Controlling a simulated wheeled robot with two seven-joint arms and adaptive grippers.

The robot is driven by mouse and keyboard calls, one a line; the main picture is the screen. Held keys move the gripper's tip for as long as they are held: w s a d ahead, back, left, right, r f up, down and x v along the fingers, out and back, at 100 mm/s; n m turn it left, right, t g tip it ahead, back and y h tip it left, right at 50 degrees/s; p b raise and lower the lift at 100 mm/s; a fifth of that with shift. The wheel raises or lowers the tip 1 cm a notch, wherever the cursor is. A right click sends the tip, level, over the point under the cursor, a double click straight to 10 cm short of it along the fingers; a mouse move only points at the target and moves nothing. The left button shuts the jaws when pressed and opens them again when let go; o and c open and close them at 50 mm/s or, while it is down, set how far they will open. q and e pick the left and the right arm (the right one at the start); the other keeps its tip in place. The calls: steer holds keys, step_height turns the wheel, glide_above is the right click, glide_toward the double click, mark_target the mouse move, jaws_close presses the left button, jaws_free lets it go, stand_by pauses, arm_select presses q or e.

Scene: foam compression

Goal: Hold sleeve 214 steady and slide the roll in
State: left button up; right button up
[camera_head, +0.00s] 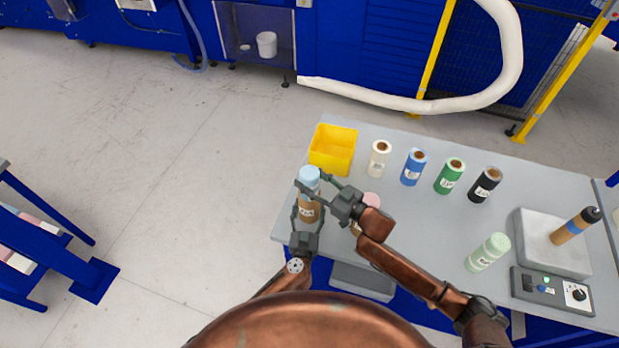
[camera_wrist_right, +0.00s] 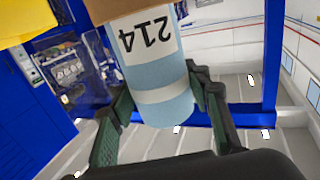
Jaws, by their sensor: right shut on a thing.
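The brown sleeve (camera_head: 308,214) with a white label stands upright at the left front of the table. My left gripper (camera_head: 306,218) has its fingers on both sides of it and appears shut on it. A light blue roll (camera_head: 309,174) is upright in line with the sleeve, at its top. My right gripper (camera_head: 309,184) is shut on this roll from the right. In the right wrist view the roll (camera_wrist_right: 165,108) has a white label reading 214, upside down, and a white band. The sleeve's edge (camera_wrist_right: 125,8) meets the roll there; the depth inside cannot be told.
A yellow bin (camera_head: 333,150) is behind the sleeve. Cream (camera_head: 379,158), blue (camera_head: 413,167), green (camera_head: 449,176) and black (camera_head: 485,185) rolls stand behind. A pink roll (camera_head: 372,200) is partly hidden by my right arm. A pale green roll (camera_head: 488,252) and a control box (camera_head: 552,290) are right.

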mark_target(317, 179)
steer(key=o, duration=1.2)
steer(key=shift+f, duration=0.3)
steer(key=shift+s+d+r, duration=0.55)
steer(key=shift+s+d, duration=0.2)
steer(key=shift+d, duration=0.15)
steer(key=shift+s+d+r, duration=0.6)
steer(key=shift+s+d, duration=0.15)
steer(key=shift+d, duration=0.2)
steer(key=shift+s+d+r, duration=0.55)
steer(key=shift+s+d, duration=0.2)
steer(key=shift+d, duration=0.15)
arm_select(q)
steer(key=o, duration=1.3)
steer(key=s, duration=0.4)
steer(key=s+a, duration=0.1)
steer(key=s, duration=0.7)
steer(key=shift+a, duration=0.15)
